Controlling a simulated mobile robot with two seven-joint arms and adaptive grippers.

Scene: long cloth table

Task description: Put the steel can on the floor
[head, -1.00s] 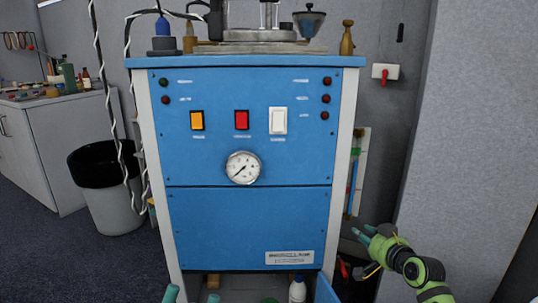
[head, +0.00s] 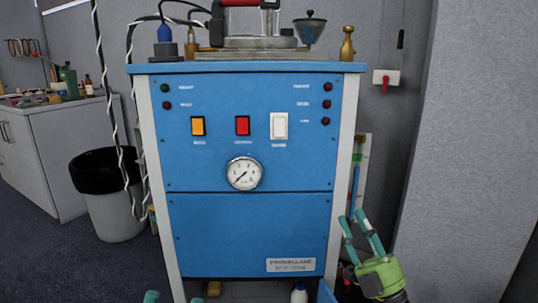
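I cannot make out a steel can in the head view. My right gripper (head: 352,217) is at the lower right, beside the blue cabinet's right edge. Its two teal fingers point up, stand apart and hold nothing that I can see. Of my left gripper (head: 173,297), only two teal fingertips show at the bottom edge, apart from each other in front of the cabinet's lower left. The rest of it is out of frame. The dark carpeted floor (head: 110,265) shows at the lower left.
The blue cabinet (head: 250,225) with switches and a gauge fills the middle, with glassware and metal parts on top. A bin with a black liner (head: 117,215) stands left of it. A white bottle (head: 299,295) is low under the cabinet. A grey wall (head: 470,150) closes the right.

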